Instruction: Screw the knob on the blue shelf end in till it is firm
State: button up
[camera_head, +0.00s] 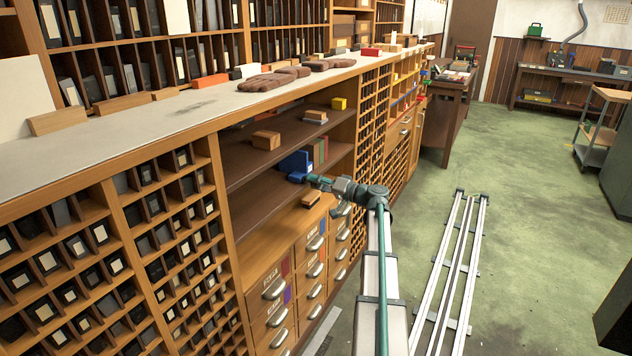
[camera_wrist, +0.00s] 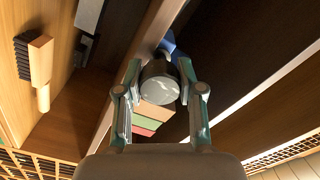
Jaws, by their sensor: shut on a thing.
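The blue shelf end (camera_head: 297,163) stands on the middle shelf of the cabinet, beside a few upright books. In the wrist view a strip of its blue (camera_wrist: 168,44) shows behind the knob. The knob (camera_wrist: 160,84) has a pale grey round face and sits between my fingers. My gripper (camera_wrist: 160,82) is shut on the knob, one teal finger on each side. In the head view my gripper (camera_head: 308,180) reaches into the shelf from the right, at the blue shelf end.
Green and red books (camera_wrist: 150,118) stand close by the knob in the wrist view. A wooden-handled brush (camera_wrist: 41,62) lies on the ledge below the shelf. A wooden block (camera_head: 266,140) and a yellow block (camera_head: 339,103) rest on the shelves. Drawers (camera_head: 272,290) lie below.

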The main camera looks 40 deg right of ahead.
jog(key=m+p, duration=0.2)
jog(key=m, duration=0.2)
jog(key=shift+r+m, duration=0.15)
jog(key=shift+m, duration=0.25)
jog(key=m+p, duration=0.2)
jog(key=m, duration=0.1)
jog(key=shift+m+p, duration=0.3)
jog(key=shift+p, duration=0.1)
jog(key=m+p, duration=0.4)
jog(key=m, duration=0.1)
jog(key=shift+m+p, duration=0.8)
jog(key=shift+m, duration=0.5)
jog(key=shift+f, duration=0.2)
jog(key=o, duration=1.2)
jog(key=shift+s, duration=0.1)
jog(key=v, duration=1.2)
